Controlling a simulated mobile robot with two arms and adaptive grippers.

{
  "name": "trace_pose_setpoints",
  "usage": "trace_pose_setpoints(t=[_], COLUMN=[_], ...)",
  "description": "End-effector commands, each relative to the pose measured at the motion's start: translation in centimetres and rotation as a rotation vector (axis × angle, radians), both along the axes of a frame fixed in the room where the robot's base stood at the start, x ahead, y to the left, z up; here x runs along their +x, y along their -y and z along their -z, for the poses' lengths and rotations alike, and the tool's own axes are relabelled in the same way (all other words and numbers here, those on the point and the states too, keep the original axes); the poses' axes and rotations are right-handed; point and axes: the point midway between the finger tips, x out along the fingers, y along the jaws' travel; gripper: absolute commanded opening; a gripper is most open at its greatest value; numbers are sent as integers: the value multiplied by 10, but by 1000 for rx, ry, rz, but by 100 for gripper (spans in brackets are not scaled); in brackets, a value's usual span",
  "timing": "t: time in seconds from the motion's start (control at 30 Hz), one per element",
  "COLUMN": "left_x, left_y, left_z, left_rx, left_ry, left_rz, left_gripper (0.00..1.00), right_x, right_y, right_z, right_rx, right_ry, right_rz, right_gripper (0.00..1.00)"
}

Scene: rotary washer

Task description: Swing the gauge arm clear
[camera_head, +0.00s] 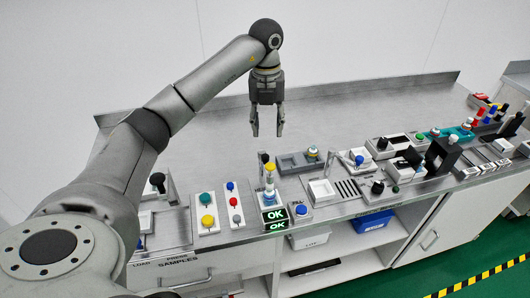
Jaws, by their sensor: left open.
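My left gripper (267,129) hangs fingers down above the back of the grey bench, open and empty, with a gap between its two fingers. It is behind and above the row of fixtures and appears to touch none of them. I cannot tell for sure which part is the gauge arm. My right gripper is out of view.
Two button panels (207,214) stand front left. A shallow grey tray (290,165) and a white square dish (321,191) are near the middle. A black bracket (440,157) and pens crowd the right. The bench's back strip (350,110) is bare.

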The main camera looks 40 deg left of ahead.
Motion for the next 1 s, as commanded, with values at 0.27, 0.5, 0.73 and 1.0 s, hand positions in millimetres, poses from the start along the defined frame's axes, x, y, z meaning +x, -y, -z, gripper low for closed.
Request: trace_pose_setpoints(t=[0.27, 0.5, 0.73, 1.0], left_x=[-4, -4, -3, -2], left_y=[-7, -6, -6, -6], left_z=[18, 62, 95, 106], left_rx=[21, 20, 18, 19], left_ry=[-18, -17, -14, -11], left_rz=[-18, -16, -15, -15], left_gripper=[42, 42, 42, 42], right_x=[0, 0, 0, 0], right_y=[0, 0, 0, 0], right_z=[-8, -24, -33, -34], right_rx=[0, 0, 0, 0], right_ry=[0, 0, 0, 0], right_rz=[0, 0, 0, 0], right_gripper=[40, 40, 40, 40])
